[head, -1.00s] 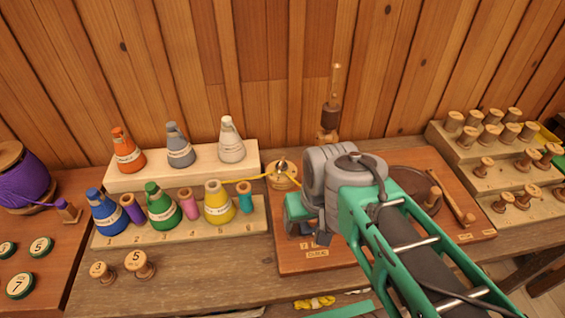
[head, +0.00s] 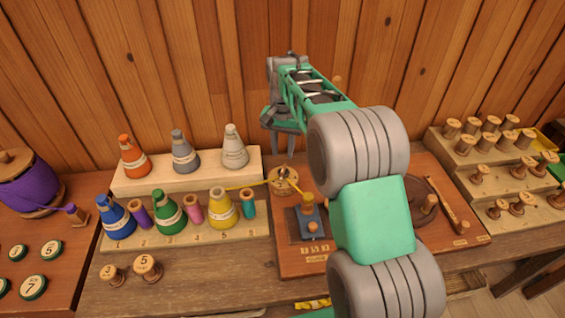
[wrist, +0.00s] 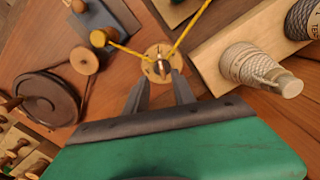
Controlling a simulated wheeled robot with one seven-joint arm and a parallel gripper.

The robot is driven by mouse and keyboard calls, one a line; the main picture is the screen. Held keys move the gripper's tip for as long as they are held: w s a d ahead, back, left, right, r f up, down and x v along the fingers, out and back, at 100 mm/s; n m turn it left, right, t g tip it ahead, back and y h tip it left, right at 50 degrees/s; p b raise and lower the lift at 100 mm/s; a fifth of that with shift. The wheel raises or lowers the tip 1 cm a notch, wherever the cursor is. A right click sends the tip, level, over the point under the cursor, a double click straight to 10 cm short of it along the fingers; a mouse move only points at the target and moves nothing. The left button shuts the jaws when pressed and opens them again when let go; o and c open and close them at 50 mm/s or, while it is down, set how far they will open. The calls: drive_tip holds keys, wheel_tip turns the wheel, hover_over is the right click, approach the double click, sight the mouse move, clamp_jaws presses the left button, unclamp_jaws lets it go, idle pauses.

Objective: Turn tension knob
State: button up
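The tension knob (head: 284,181) is a round wooden disc with a metal centre piece on the red-brown board, and yellow thread runs to it. It also shows in the wrist view (wrist: 158,64). My gripper (head: 283,155) points down above the disc in the head view. In the wrist view my gripper (wrist: 160,80) has its two fingers apart, with the metal centre piece between and just beyond the tips. I see nothing held. Whether the fingertips touch the disc cannot be told.
A blue block with wooden pegs (head: 307,222) stands just in front of the disc. Thread cones, such as the yellow cone (head: 222,210), stand on stepped racks to the left. A dark round wheel (wrist: 48,97) is on the board, and wooden spools (head: 480,174) stand at right.

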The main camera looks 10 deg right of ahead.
sight(283, 170)
drive_tip(key=shift+w+f, duration=0.2)
drive_tip(key=shift+f, duration=0.05)
wheel_tip(283, 170, down, 7)
drive_tip(key=shift+f+p, duration=0.2)
drive_tip(key=shift+p, duration=0.35)
drive_tip(key=shift+c, duration=0.2)
clamp_jaws()
